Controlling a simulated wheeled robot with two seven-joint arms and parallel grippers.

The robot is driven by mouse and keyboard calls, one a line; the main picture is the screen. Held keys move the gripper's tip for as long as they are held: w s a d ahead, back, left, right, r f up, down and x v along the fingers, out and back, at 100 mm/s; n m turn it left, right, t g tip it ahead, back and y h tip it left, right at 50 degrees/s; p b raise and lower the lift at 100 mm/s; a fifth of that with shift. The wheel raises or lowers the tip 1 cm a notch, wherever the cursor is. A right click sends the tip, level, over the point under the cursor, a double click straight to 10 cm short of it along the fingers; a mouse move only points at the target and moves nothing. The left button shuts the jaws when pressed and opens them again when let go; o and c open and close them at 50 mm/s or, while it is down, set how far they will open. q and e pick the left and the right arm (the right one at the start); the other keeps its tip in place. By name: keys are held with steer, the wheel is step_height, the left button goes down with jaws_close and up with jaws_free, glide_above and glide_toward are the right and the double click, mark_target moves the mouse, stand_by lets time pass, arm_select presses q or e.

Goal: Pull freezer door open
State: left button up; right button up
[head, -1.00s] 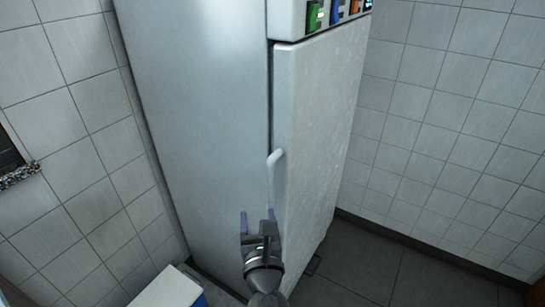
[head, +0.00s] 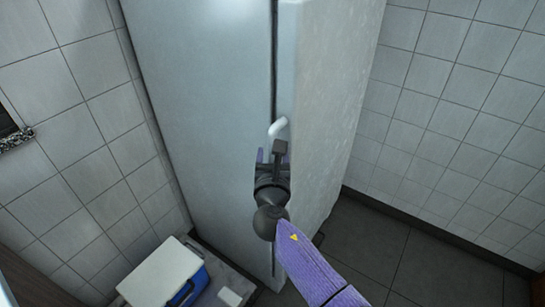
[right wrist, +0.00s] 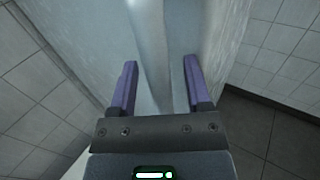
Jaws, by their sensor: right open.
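The door looks shut. A white curved handle (head: 277,128) sits on the door beside the seam; its lower part is hidden behind my gripper. My right gripper (head: 272,156) is just below the visible top of the handle. In the right wrist view my right gripper (right wrist: 159,80) is open, its purple fingers apart, with a pale vertical strip between them. I cannot tell whether that strip is the handle or the door edge. My left gripper is not in view.
A blue cooler with a white lid (head: 163,272) stands on the floor at lower left. Tiled walls (head: 460,100) close in on both sides of the freezer. Dark floor (head: 370,240) is free at lower right.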

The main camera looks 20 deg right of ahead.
jaws_close()
stand_by(1.4)
